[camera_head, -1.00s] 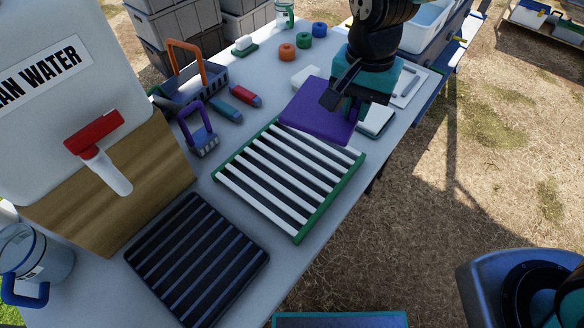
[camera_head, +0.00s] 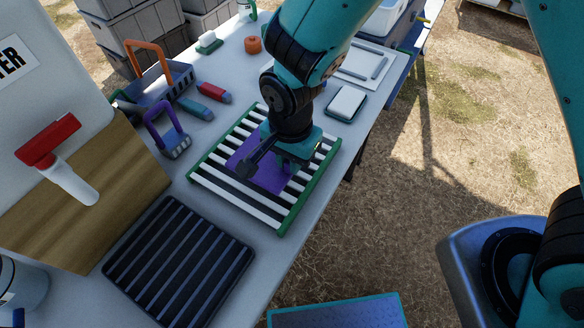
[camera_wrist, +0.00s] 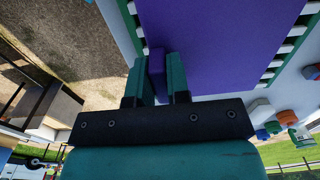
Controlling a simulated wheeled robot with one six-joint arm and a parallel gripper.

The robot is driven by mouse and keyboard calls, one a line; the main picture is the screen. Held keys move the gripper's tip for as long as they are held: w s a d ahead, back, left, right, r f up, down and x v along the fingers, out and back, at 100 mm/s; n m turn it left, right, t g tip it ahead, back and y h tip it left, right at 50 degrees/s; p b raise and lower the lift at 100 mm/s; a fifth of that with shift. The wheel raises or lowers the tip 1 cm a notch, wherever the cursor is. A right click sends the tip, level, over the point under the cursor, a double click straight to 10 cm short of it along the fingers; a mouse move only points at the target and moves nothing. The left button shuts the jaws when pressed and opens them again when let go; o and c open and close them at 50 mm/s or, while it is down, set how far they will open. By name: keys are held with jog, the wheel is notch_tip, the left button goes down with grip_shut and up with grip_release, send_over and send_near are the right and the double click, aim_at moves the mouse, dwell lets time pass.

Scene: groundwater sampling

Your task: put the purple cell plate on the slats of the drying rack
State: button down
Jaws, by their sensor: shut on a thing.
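The purple cell plate (camera_head: 252,163) is a flat purple sheet over the drying rack (camera_head: 216,197), which has white slats in a green frame. In the head view my arm and gripper (camera_head: 283,165) cover part of the plate and rack. In the wrist view the purple plate (camera_wrist: 215,45) fills the upper middle, with white slat ends and the green frame showing at its sides. My gripper (camera_wrist: 157,80) is shut on a raised purple part at the plate's near edge. I cannot tell whether the plate touches the slats.
A black slatted rack (camera_head: 180,262) lies at the front of the table. A purple-handled basket (camera_head: 167,130), an orange-handled basket (camera_head: 150,75) and a white water container with a red tap (camera_head: 48,140) stand left. A white-topped block (camera_head: 346,103) lies behind the rack.

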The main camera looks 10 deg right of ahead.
jog(key=shift+f, duration=2.2)
jog(key=shift+f, duration=0.25)
jog(key=c, duration=1.1)
grip_release()
jog(key=shift+r, duration=0.1)
jog(key=shift+r, duration=0.1)
notch_tip(320, 180, up, 12)
jog(key=shift+r+b, duration=0.15)
jog(key=shift+b, duration=0.3)
jog(key=s+d+r+n+y, duration=0.4)
jog(key=s+d+r+n, duration=0.7)
jog(key=r+n, duration=0.2)
jog(key=shift+r+n, duration=0.35)
jog(key=shift+n, duration=0.55)
